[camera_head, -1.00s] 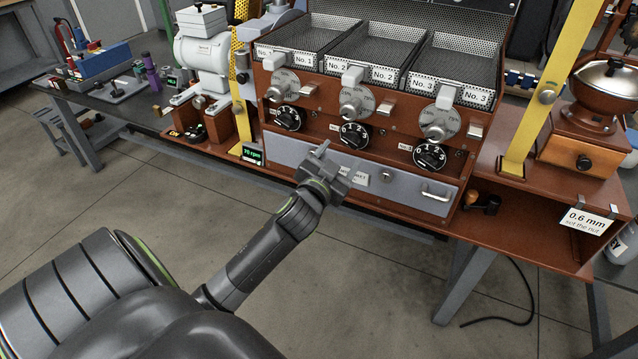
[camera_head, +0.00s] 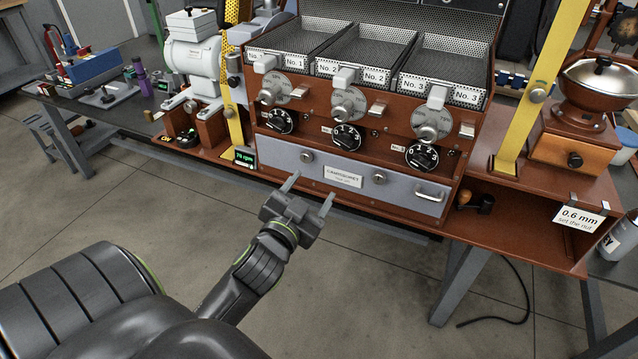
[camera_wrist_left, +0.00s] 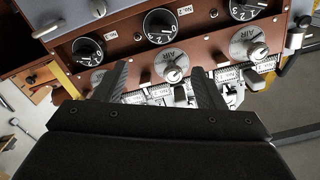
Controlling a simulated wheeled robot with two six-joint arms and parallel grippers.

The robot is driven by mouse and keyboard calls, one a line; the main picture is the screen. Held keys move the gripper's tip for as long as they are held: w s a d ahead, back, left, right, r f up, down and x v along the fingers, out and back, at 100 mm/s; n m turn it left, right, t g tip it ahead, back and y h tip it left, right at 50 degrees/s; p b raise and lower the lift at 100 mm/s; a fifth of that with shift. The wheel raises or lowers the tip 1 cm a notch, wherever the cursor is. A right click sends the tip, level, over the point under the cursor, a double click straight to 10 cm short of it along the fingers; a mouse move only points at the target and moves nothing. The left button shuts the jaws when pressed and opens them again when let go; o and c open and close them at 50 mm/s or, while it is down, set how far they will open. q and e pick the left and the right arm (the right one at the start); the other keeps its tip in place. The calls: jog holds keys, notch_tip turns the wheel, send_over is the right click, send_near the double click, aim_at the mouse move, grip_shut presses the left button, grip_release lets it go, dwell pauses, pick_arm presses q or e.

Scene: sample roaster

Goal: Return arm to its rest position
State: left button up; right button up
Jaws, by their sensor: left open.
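My left gripper (camera_head: 309,191) is open and empty. It is low in front of the roaster's grey drawer panel (camera_head: 275,156), apart from it. In the left wrist view its two fingers (camera_wrist_left: 160,85) stand wide apart with nothing between them. Behind them are the roaster's dials and AIR discs (camera_wrist_left: 171,66), seen upside down. My right gripper shows in neither view.
The roaster (camera_head: 385,150) has three mesh trays (camera_head: 370,50), dials and levers. A wooden grinder (camera_head: 580,140) stands to the right, beside a yellow post (camera_head: 540,90). A white motor (camera_head: 200,52) stands to the left. The floor (camera_head: 150,225) before the bench is clear.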

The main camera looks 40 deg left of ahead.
pick_arm(q)
jog(key=s+a+f+g+p, duration=0.1)
jog(key=s+f+g, duration=0.15)
jog(key=f, duration=0.75)
jog(key=s+a+f+g+h+p, duration=0.1)
jog(key=f+g+p, duration=0.15)
jog(key=f, duration=0.85)
jog(key=s+a+f+g+p, duration=0.1)
jog(key=s+f+g, duration=0.15)
jog(key=f, duration=0.75)
jog(key=s+d+f+n+g+h+p, duration=0.1)
jog(key=s+f+g, duration=0.2)
jog(key=s+f, duration=0.4)
jog(key=s+d+f+n+g+p, duration=0.1)
jog(key=s+d+f+g, duration=0.1)
jog(key=s+f, duration=0.55)
jog(key=s+d+f+g, duration=0.1)
jog(key=s+f+g, duration=0.1)
jog(key=s, duration=0.6)
jog(key=s+d+f+g+h+p, duration=0.1)
jog(key=s+d+f+g, duration=0.1)
jog(key=s, duration=0.6)
jog(key=shift+s+d+f, duration=0.15)
jog(key=shift+s+f, duration=0.1)
jog(key=shift+f, duration=0.35)
jog(key=shift+c, duration=0.3)
